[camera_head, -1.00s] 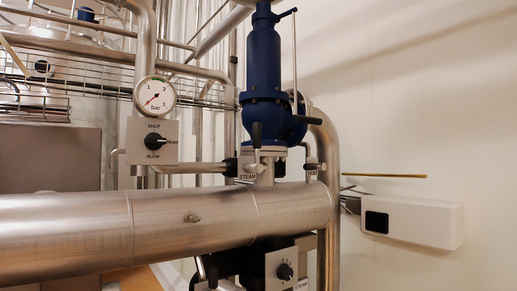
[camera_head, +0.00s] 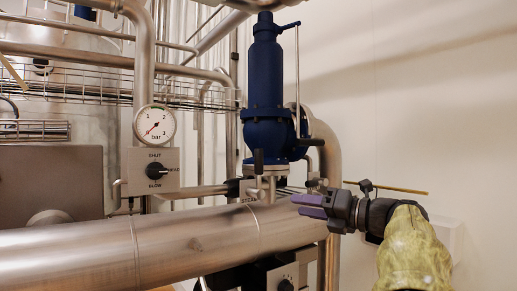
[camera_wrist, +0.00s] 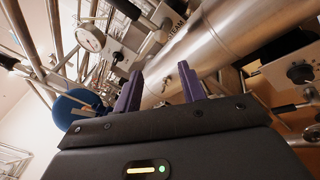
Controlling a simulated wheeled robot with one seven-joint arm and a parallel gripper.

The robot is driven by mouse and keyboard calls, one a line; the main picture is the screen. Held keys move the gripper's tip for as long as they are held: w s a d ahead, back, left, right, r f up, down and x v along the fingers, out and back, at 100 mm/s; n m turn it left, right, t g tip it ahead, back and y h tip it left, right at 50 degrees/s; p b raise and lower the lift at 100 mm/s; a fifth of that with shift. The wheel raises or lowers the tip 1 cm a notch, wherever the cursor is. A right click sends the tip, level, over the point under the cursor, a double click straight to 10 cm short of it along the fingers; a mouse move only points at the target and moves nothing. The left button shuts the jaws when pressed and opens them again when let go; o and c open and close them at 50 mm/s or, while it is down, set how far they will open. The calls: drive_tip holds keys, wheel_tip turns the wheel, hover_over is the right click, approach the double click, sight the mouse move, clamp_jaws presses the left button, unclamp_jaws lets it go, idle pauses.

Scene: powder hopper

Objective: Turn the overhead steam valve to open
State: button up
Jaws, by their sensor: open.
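The steam valve's small black upright handle (camera_head: 258,161) stands in front of the foot of the blue safety valve. A STEAM label (camera_head: 249,200) sits below it, above the big steel pipe. The label also shows at the top of the wrist view (camera_wrist: 176,28), with a black lever (camera_wrist: 125,8) at the upper edge. My gripper (camera_head: 298,205) is to the right of the handle and lower, in front of the pipe's right end. Its purple fingers point left. In the wrist view the fingers (camera_wrist: 158,86) are spread with nothing between them.
The big steel pipe (camera_head: 110,252) runs below. The tall blue safety valve (camera_head: 265,75) rises behind the handle. A pressure gauge (camera_head: 154,123) stands over a black SHUT/BLOW knob (camera_head: 155,171). Another knob (camera_head: 285,285) is under the pipe. The right wall area is mostly bare.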

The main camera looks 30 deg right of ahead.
sight(262, 158)
drive_tip(key=s+r+n+t+h+p, duration=0.1)
drive_tip(key=s+r+n+h+p, duration=0.1)
drive_tip(key=r+n, duration=0.4)
wheel_tip(262, 158, up, 4)
drive_tip(key=shift+s+d+r+h, duration=0.1)
drive_tip(key=shift+s+d+h, duration=0.2)
drive_tip(key=shift+s, duration=0.2)
drive_tip(key=shift+w, duration=0.15)
drive_tip(key=p+x, duration=0.9)
drive_tip(key=x, duration=0.7)
drive_tip(key=shift+w+a+r+p, duration=0.15)
drive_tip(key=shift+p, duration=0.2)
drive_tip(key=shift+w+a, duration=0.15)
drive_tip(key=shift+w, duration=0.2)
clamp_jaws()
